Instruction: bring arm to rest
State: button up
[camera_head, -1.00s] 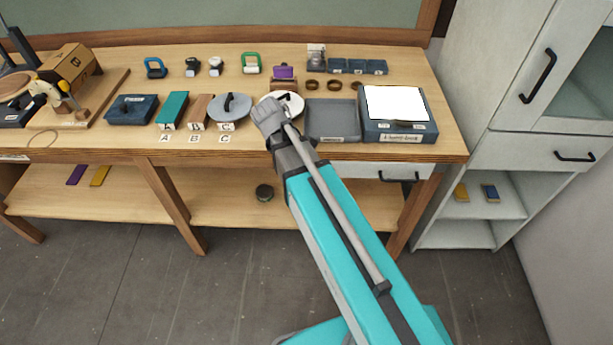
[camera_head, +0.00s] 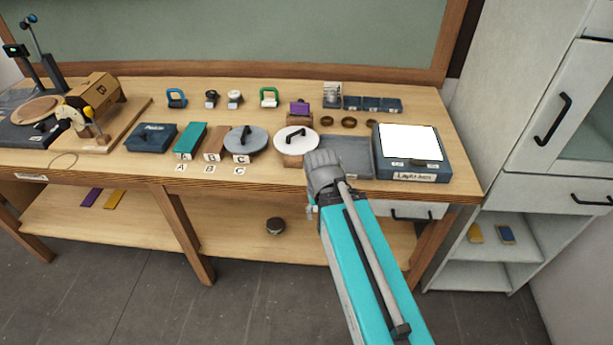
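My arm reaches up from the bottom right of the head view in teal and grey. Its grey wrist end (camera_head: 322,168) is at the front edge of the workbench (camera_head: 120,170), in front of the grey tray. The gripper's fingers are hidden behind the wrist, so I cannot tell whether they are open or shut, or whether they hold anything.
The grey tray (camera_head: 350,143) and light box (camera_head: 432,168) lie right of the wrist. A grey round lid (camera_head: 246,143), blocks marked A, B and C, and a blue box (camera_head: 151,136) lie left. A white cabinet (camera_head: 500,100) stands at right. The floor in front is clear.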

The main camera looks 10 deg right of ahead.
notch_tip(320, 180, up, 3)
jog(key=p, duration=0.2)
jog(key=shift+p, duration=0.3)
